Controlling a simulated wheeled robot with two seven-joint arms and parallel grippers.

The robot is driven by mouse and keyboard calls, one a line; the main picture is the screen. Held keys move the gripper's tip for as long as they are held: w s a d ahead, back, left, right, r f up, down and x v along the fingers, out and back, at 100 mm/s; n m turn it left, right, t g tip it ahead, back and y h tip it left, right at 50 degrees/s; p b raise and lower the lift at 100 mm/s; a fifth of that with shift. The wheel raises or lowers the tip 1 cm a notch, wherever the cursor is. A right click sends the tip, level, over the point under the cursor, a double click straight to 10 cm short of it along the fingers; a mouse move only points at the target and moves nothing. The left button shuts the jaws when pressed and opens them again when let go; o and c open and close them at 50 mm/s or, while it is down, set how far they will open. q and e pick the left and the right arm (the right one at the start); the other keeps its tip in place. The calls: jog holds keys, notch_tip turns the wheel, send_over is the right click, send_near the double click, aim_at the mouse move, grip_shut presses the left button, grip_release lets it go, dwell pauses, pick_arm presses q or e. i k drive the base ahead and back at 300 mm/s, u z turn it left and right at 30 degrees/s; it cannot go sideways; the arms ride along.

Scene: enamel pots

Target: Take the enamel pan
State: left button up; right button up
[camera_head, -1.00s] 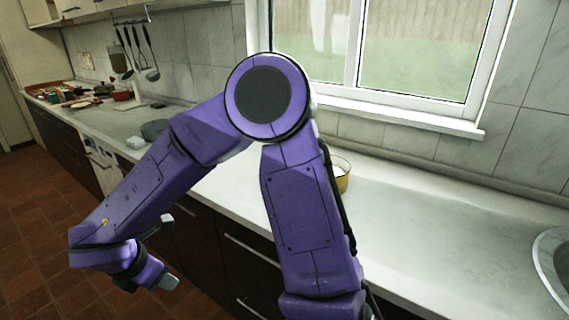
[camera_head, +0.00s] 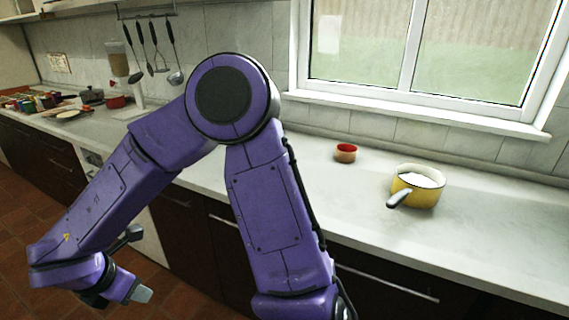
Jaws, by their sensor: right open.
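A yellow enamel pan (camera_head: 429,196) with a white inside stands upright on the pale counter, right of my arm. My right gripper (camera_head: 135,266) is at the lower left of the view, open and empty, in front of the dark cabinets. It is far from the pan, with my bent purple arm between them in the picture. My left gripper is not in view.
A small red bowl (camera_head: 346,154) stands left of and behind the pan. The counter (camera_head: 500,240) right of the pan is clear. A window sill (camera_head: 420,117) runs behind. At far left are a red pot (camera_head: 116,102), a dark pot (camera_head: 91,95) and jars. Utensils hang above.

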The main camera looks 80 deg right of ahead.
aim_at(408, 193)
jog(key=z, duration=2.25)
